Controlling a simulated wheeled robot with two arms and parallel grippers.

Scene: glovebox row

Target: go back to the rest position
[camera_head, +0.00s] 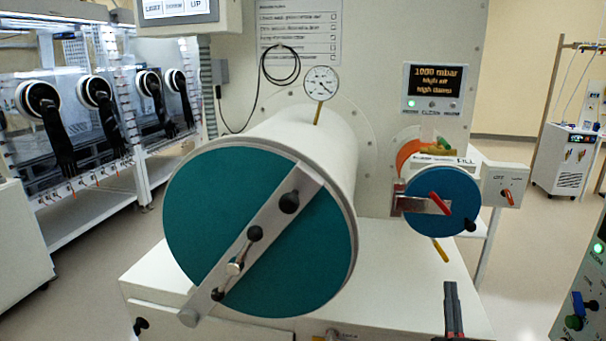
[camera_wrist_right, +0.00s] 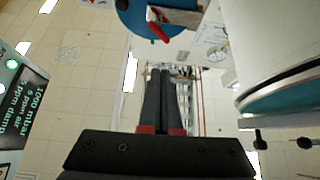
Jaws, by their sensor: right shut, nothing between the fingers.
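My right gripper (camera_head: 453,312) shows at the bottom edge of the head view, in front of the white bench and below the small blue door. In the right wrist view my right gripper (camera_wrist_right: 165,80) has its two dark fingers together, with nothing between them. It appears to touch nothing. My left gripper is not in view.
A large white chamber with a teal door (camera_head: 200,215) and diagonal bar stands centre. A small blue door (camera_head: 455,197) with a red handle is to its right. A display (camera_head: 435,87) reads 1000 mbar. A control panel (camera_head: 590,290) stands at the lower right.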

